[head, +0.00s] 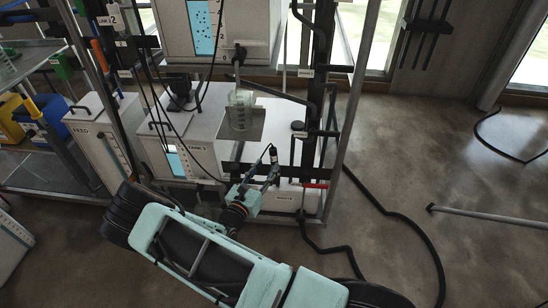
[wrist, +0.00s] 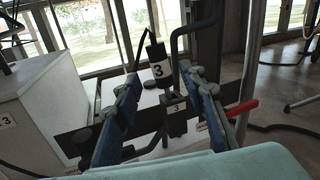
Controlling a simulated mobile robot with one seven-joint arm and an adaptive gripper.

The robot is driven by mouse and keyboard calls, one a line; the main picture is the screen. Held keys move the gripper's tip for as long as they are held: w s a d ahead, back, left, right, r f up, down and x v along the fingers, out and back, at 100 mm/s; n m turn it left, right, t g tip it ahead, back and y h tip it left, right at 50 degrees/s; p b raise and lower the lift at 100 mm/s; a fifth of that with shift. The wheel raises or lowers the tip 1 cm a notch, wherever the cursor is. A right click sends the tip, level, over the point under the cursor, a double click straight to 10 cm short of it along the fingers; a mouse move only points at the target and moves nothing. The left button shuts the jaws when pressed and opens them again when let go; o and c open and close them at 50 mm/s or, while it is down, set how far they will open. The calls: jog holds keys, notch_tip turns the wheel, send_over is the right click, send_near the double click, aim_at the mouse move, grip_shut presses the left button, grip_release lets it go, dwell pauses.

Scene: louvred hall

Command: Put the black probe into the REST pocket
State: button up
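The black probe (wrist: 158,65), with a white "3" label, stands slightly tilted between and beyond my fingers in the wrist view. In the head view the probe (head: 273,156) shows small above my gripper. A black holder (wrist: 177,106) marked "3" is just below the probe; whether the probe is seated in it I cannot tell. My gripper (wrist: 162,82) is open, with blue-padded fingers either side of the probe and visible gaps. It also shows in the head view (head: 264,176). I cannot read a REST label, so I cannot identify that pocket.
A black rail (wrist: 73,142) crosses behind my fingers, with a red handle (wrist: 242,108) at its right. A white tank (head: 188,140) and a beaker (head: 240,112) stand beyond my gripper. A black hose (head: 415,225) lies on the floor, which is mostly clear at right.

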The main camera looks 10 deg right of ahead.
aim_at(272, 159)
jog(key=shift+b+x, duration=0.45)
jog(key=shift+x, duration=2.7)
grip_shut()
